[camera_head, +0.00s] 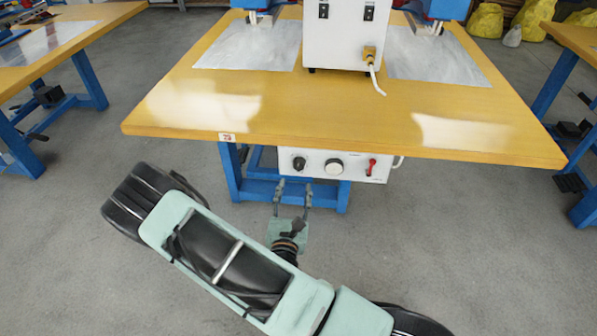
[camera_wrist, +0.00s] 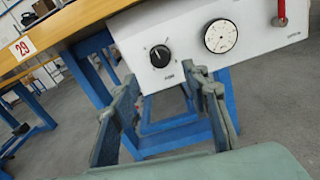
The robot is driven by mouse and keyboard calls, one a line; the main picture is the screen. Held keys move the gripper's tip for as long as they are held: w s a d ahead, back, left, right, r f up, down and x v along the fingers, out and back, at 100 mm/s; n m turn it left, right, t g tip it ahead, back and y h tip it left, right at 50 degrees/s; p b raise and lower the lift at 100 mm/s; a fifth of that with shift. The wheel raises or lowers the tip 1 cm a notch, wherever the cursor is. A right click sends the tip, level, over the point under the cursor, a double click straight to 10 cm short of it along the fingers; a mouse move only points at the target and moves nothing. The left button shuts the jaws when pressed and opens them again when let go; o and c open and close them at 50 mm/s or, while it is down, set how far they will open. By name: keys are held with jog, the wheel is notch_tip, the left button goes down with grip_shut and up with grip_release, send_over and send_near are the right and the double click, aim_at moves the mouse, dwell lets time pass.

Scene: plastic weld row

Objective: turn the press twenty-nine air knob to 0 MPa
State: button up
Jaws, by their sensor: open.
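The press twenty-nine air knob (camera_head: 299,163) is a round black knob at the left of a white panel under the table front. It also shows in the wrist view (camera_wrist: 160,56), with a small light mark on it; its exact setting is too small to read. A round white gauge (camera_wrist: 220,36) sits right of it; its reading is not legible. My gripper (camera_head: 294,188) is open and empty, just below and in front of the knob. In the wrist view, its two fingers (camera_wrist: 166,84) stand apart, with the knob above and between their tips, not touching.
A red lever (camera_head: 371,167) is on the panel's right side. The yellow tabletop (camera_head: 330,118) overhangs the white panel (camera_head: 320,178), with a "29" tag (camera_wrist: 22,48) on its edge. Blue table legs (camera_head: 229,172) stand behind. The grey floor in front is open.

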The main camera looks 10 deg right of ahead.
aim_at(298, 167)
jog(key=b+x, duration=0.1)
jog(key=x, duration=0.7)
jog(key=shift+w+b, duration=0.15)
jog(key=shift+b, duration=0.15)
jog(key=c, duration=1.1)
jog(key=shift+c, duration=0.2)
